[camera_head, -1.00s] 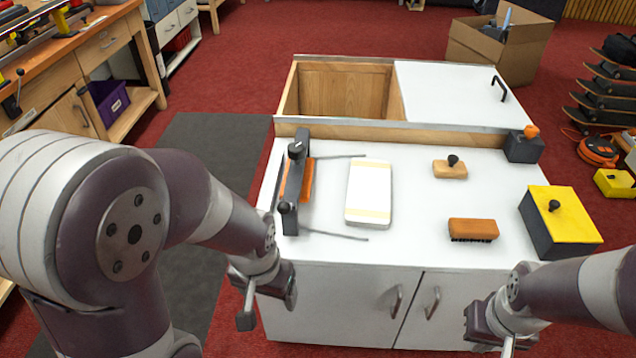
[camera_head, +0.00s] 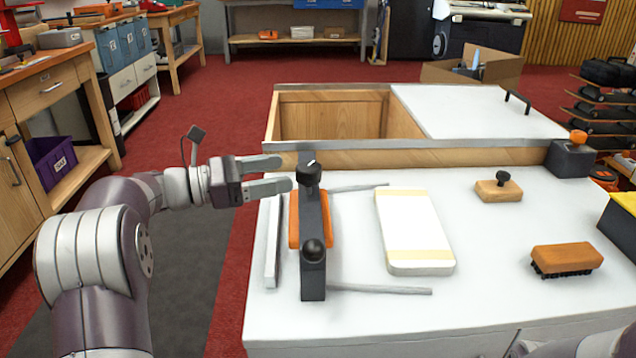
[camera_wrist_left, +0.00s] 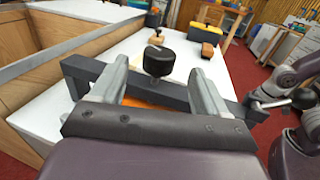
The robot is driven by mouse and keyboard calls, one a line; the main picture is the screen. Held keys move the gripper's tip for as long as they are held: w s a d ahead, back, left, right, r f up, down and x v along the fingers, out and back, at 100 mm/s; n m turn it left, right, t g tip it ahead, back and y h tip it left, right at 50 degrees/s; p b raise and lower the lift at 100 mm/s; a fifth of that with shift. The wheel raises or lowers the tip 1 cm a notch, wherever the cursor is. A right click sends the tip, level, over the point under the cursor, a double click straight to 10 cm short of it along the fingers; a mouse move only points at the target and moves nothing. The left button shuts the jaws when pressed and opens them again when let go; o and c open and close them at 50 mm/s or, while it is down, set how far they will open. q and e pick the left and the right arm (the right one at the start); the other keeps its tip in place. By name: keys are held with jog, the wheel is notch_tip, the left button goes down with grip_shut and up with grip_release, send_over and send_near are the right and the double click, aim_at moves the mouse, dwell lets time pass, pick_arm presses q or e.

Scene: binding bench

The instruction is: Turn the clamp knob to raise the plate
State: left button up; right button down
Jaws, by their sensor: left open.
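The clamp is a dark bar (camera_head: 313,215) with two black knobs, over an orange plate (camera_head: 323,220). The far knob (camera_head: 309,174) carries a white mark; the near knob (camera_head: 312,251) is rounder. My left gripper (camera_head: 286,173) is open just left of the far knob, fingers pointing at it. In the left wrist view the far knob (camera_wrist_left: 158,62) shows ahead between the open fingers (camera_wrist_left: 155,75), not gripped. The orange plate (camera_wrist_left: 146,103) is partly hidden there. Only a sliver of my right arm shows at the head view's bottom edge; its gripper state is unclear.
A white block with yellow bands (camera_head: 413,230) lies right of the clamp, near two thin grey rods. A wooden piece with a black knob (camera_head: 499,189) and an orange brush (camera_head: 565,259) lie farther right. A wooden ledge (camera_head: 440,157) runs behind the clamp.

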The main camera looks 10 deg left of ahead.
aim_at(318, 165)
pick_arm(q)
jog(key=b+x, duration=0.2)
jog(key=x, duration=0.5)
jog(key=shift+w+d+f, duration=0.1)
jog(key=shift+w+d, duration=0.05)
jog(key=shift+d, duration=0.15)
jog(key=shift+w+d, duration=0.3)
jog(key=shift+d, duration=0.15)
jog(key=c, duration=0.9)
jog(key=shift+c, duration=0.2)
